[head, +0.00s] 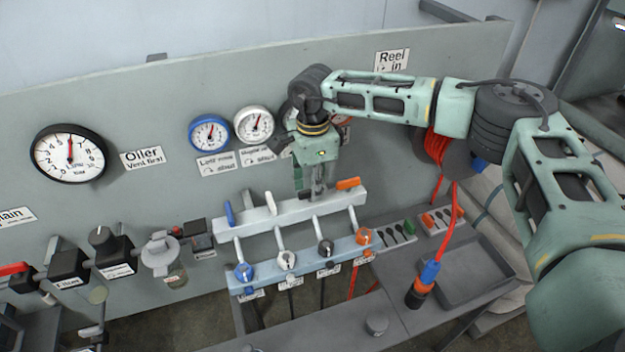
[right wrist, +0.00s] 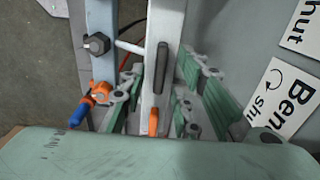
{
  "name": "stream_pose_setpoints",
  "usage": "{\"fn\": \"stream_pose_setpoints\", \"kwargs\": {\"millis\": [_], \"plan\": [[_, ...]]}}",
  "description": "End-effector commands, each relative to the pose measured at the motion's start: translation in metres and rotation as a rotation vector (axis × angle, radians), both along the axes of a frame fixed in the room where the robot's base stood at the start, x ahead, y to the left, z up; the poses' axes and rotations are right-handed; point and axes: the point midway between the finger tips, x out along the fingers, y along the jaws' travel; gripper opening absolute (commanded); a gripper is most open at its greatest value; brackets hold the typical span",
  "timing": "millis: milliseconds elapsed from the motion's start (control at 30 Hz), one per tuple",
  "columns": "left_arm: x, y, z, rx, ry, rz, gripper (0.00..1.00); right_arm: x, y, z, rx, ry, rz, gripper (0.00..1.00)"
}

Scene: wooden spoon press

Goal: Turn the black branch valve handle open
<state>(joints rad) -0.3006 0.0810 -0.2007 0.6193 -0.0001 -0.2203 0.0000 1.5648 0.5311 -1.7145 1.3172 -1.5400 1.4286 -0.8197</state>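The black branch valve handle (right wrist: 162,68) shows in the right wrist view, a dark elongated bar lying lengthwise along the pale manifold bar (right wrist: 172,18). My right gripper (head: 316,192) points down at the bar between the white and orange handles. In the wrist view its fingers (right wrist: 160,85) are spread, one on each side of the bar, with the black handle between them. I see no clear contact. My left gripper is out of view.
The orange handle (head: 347,184) lies along the bar close to my right gripper. The white handle (head: 271,203) and blue handle (head: 229,213) stand crosswise. Several knobs sit on the lower bar, including a black one (head: 325,248). A gauge panel (head: 110,95) stands behind.

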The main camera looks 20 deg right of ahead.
Motion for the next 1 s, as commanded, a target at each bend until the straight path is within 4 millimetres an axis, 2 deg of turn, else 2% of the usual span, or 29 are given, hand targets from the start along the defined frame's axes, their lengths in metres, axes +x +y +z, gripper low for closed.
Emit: {"fn": "stream_pose_setpoints", "kwargs": {"millis": [267,600,1000], "plan": [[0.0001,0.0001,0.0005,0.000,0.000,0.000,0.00,-0.0001,0.0004,-0.0031,0.001,0.000,0.000,0.29],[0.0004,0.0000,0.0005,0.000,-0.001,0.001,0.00,0.0000,0.0006,-0.0026,0.001,0.000,0.000,0.00],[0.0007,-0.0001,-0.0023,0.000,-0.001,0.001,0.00,0.0002,0.0007,-0.0032,0.002,-0.001,0.015,0.00]]}}
